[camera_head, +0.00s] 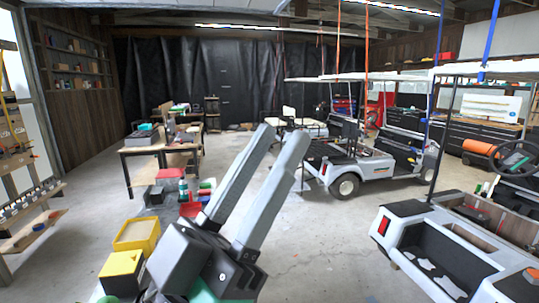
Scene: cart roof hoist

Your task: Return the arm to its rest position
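My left gripper (280,132) reaches up from the bottom of the head view, left of the middle. Its two long grey fingers stand apart with pale floor showing between them. Nothing is held between the fingers. The black gripper body shows at the lower end; most of the arm behind it is out of view. My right gripper is not in view.
A golf cart (360,165) stands right of the fingers, farther back. Another cart (440,285) fills the lower right. Yellow bins (137,235) sit at lower left, near a workbench (140,150). Orange (367,45) and blue (490,40) straps hang overhead. Open floor lies in the middle.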

